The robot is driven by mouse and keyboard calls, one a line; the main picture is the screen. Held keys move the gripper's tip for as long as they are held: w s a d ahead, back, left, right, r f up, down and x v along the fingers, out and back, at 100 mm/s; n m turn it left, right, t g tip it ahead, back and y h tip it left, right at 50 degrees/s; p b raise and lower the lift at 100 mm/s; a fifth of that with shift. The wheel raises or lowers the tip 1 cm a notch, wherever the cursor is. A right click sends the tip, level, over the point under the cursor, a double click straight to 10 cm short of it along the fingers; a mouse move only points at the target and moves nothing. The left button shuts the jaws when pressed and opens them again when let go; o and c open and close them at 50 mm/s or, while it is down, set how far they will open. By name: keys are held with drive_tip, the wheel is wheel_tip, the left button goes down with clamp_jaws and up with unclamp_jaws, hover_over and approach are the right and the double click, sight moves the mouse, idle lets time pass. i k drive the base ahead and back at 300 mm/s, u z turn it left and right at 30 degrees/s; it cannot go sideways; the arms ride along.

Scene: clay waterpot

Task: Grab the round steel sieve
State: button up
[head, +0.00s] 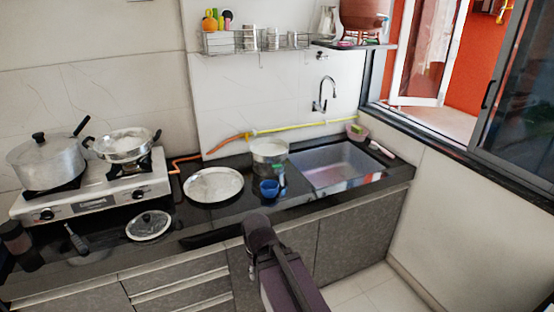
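A wide, shallow round steel piece (213,185) lies flat on the black counter, left of the sink. Its inside looks pale and speckled, which fits the round steel sieve, but I cannot make out a mesh for certain. No part of my arm touches the round steel piece.
A steel pot (269,151) and a blue cup (269,189) stand right of it, before the sink (340,168). A lid (148,226) lies front left. The stove (92,190) carries a lidded pot (46,164) and a pan (124,146). A wire rack (258,41) hangs above.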

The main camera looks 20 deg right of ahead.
sight(264, 150)
drive_tip(key=u, duration=0.1)
drive_tip(key=k, duration=0.9)
drive_tip(key=z, duration=1.15)
drive_tip(key=i, duration=2.1)
